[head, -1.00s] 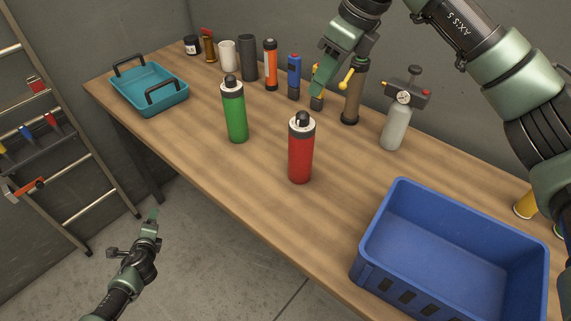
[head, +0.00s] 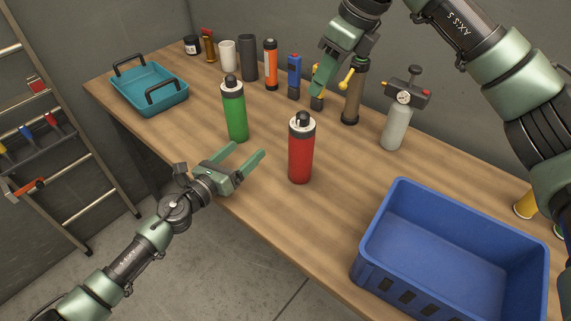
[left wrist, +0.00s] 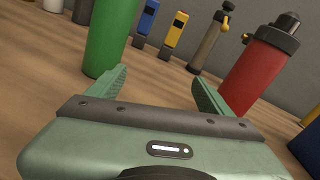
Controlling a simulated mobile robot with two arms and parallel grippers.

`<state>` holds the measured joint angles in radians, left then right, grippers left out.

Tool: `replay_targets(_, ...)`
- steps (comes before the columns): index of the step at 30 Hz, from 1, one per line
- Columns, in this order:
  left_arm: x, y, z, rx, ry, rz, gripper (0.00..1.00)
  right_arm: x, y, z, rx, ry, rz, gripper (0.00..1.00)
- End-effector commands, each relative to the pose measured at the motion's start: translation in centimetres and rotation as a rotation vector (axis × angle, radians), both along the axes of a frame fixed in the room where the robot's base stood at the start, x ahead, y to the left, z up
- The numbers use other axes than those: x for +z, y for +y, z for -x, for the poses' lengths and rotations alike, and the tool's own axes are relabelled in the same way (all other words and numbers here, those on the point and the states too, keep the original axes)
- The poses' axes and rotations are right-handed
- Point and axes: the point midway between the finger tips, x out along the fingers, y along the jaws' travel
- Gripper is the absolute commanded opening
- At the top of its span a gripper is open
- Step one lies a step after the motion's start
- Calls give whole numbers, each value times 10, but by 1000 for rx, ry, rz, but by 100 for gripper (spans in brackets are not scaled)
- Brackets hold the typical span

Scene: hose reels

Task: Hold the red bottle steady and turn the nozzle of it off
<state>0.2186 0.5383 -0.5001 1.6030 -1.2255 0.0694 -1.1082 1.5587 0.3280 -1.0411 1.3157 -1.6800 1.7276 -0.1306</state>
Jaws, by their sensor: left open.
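The red bottle (head: 300,155) stands upright on the table, with a white collar and a black nozzle (head: 303,119) on top. In the left wrist view the red bottle (left wrist: 254,76) is right of the jaws, with its dark top (left wrist: 279,32) in sight. My left gripper (head: 248,153) is open and empty over the table's front edge, left of the red bottle and apart from it. It also shows in the left wrist view (left wrist: 160,85). My right gripper (head: 323,88) hangs behind the red bottle, near the back row; its fingers are partly unclear.
A green bottle (head: 235,112) stands just beyond my left gripper. A blue crate (head: 374,242) is at the right front, a teal tray (head: 155,102) at the far left. Several bottles and a grey gauge canister (head: 394,128) line the back. Table is clear around the red bottle.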

Motion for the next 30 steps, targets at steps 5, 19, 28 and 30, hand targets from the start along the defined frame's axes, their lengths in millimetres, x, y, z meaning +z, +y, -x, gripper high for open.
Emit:
replay_targets(5,12,-82,40,-227,-39,-28,81,0,0,0,0,0,0,36)
replay_targets(19,20,-131,37,-240,-173,-169,81,0,0,0,0,0,0,36)
replay_targets(28,20,-161,4,-239,-171,-167,81,0,0,0,0,0,0,36)
replay_targets(30,20,-165,-1,-238,-170,-168,81,0,0,0,0,0,0,36)
